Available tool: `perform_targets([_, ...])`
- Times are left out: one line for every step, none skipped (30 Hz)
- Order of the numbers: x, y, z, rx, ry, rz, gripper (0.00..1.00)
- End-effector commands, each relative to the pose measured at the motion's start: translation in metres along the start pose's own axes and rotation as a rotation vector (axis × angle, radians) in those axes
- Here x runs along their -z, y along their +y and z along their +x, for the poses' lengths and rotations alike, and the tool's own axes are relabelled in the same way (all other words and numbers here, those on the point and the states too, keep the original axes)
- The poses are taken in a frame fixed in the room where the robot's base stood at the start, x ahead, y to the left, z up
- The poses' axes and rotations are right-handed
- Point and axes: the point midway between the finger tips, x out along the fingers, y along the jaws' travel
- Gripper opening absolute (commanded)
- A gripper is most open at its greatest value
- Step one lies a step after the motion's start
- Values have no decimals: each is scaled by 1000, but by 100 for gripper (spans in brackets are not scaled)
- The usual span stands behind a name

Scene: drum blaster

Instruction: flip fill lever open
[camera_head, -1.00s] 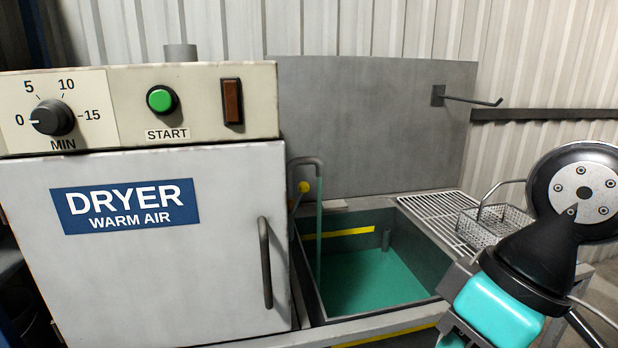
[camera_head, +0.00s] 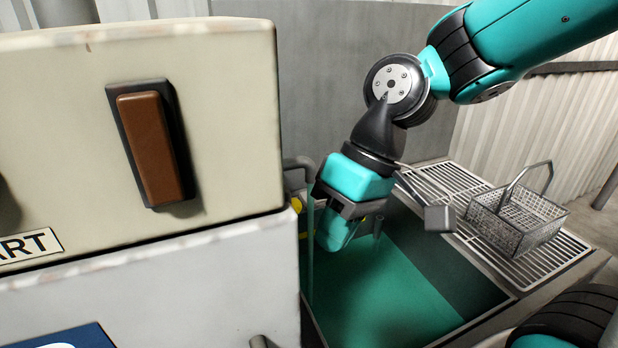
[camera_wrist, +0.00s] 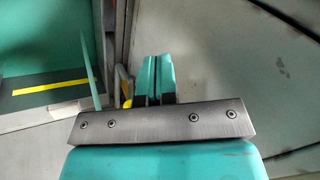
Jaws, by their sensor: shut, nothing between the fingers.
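The fill lever's yellow part (camera_head: 297,206) shows as a small patch at the tank's left edge, beside the grey spout pipe. Most of it is hidden by the dryer and my gripper. In the wrist view a yellow piece (camera_wrist: 126,88) lies just left of my fingers; I cannot tell if they touch. A thin teal strip (camera_head: 310,245), like a stream of liquid, hangs below the spout. My gripper (camera_head: 332,238) points down over the tank's left side, its fingers shut and empty, as the wrist view (camera_wrist: 153,78) also shows.
The dryer (camera_head: 230,290) stands close on the left, its brown switch (camera_head: 150,148) near. The tank (camera_head: 470,325) holds teal liquid (camera_head: 385,290). A wire basket (camera_head: 515,220) stands on the slatted drainer (camera_head: 545,262) at right.

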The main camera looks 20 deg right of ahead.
Motion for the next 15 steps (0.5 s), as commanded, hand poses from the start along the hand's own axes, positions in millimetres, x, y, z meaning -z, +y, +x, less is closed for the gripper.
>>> perform_targets([19, 14, -21, 45, 2, 73, 0])
perform_targets([29, 25, -27, 75, 7, 109, 0])
perform_targets([40, 40, -36, 115, 17, 156, 0])
perform_targets([47, 52, -41, 146, 26, 190, 0])
perform_targets([52, 65, -47, 177, 38, 222, 0])
perform_targets([58, 82, -54, 218, 54, 262, 0])
perform_targets([61, 94, -59, 246, 67, 290, 0])
perform_targets([63, 106, -63, 274, 81, 318, 0])
perform_targets([64, 121, -68, 307, 100, 349, 0])
perform_targets([64, 131, -71, 329, 114, 370, 0])
perform_targets([64, 140, -74, 350, 127, 389, 0])
perform_targets([63, 151, -76, 374, 143, 409, 0])
perform_targets([62, 158, -78, 388, 153, 422, 0])
perform_targets([61, 163, -80, 400, 163, 431, 0])
perform_targets([60, 169, -80, 412, 172, 442, 0])
